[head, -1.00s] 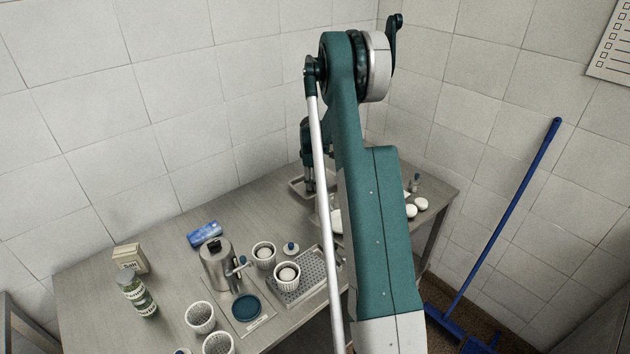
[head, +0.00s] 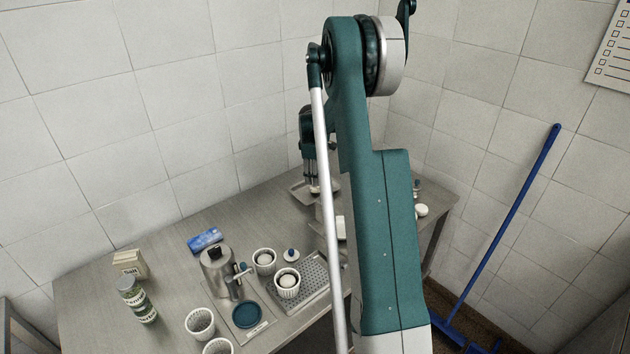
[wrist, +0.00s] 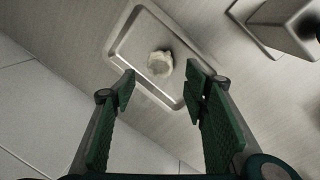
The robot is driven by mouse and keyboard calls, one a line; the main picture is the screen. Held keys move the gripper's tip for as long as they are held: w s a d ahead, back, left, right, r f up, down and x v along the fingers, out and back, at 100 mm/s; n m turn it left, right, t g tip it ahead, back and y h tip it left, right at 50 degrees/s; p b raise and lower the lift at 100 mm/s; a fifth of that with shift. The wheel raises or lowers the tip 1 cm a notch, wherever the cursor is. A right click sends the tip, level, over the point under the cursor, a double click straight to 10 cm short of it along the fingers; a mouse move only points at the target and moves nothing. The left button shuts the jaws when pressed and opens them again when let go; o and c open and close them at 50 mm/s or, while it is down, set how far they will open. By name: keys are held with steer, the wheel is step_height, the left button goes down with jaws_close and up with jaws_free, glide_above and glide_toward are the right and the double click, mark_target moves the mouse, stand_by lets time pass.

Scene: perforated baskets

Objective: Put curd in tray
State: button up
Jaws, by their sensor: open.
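A small off-white lump, the curd (wrist: 160,63), lies on the bottom of a shallow grey metal tray (wrist: 117,50) in the wrist view. My gripper (wrist: 158,80) is open above the tray, its green fingers apart; the curd shows just beyond the fingertips, and I see no finger touching it. In the head view my gripper (head: 313,184) points down over the tray (head: 297,189) at the back of the table. A small pale spot under the fingers there is too small to tell clearly.
A metal container (wrist: 285,25) stands right of the tray. White perforated baskets (head: 200,322), a steel pot (head: 216,272), a draining tray (head: 314,283), jars (head: 138,300) and a salt box (head: 129,263) stand nearer. Table between the blue pack (head: 205,239) and tray is clear.

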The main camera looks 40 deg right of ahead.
steer(key=shift+s+a+r, duration=0.15)
steer(key=shift+a+r, duration=0.05)
steer(key=shift+r, duration=0.9)
steer(key=shift+s+a+r, duration=0.1)
steer(key=shift+a+r, duration=0.05)
steer(key=shift+r, duration=0.9)
steer(key=s+a+r+m+t, duration=0.1)
steer(key=s+a+r, duration=0.3)
steer(key=a+r, duration=0.45)
steer(key=s+a+r+m+t, duration=0.1)
steer(key=s+a+r, duration=0.4)
steer(key=a, duration=0.6)
steer(key=s+a+r+m+t, duration=0.1)
steer(key=s+a+r, duration=0.3)
steer(key=a+r, duration=0.45)
steer(key=s+a+f+m+t+y, duration=0.1)
steer(key=s+a+f+m, duration=0.1)
steer(key=s+a, duration=0.9)
steer(key=s+a+f+m+t, duration=0.1)
steer(key=s+a+m+t, duration=0.1)
steer(key=s+a, duration=1)
steer(key=s, duration=0.3)
steer(key=shift+s+f+y, duration=0.3)
steer(key=shift+f+y, duration=0.05)
steer(key=shift+y, duration=0.05)
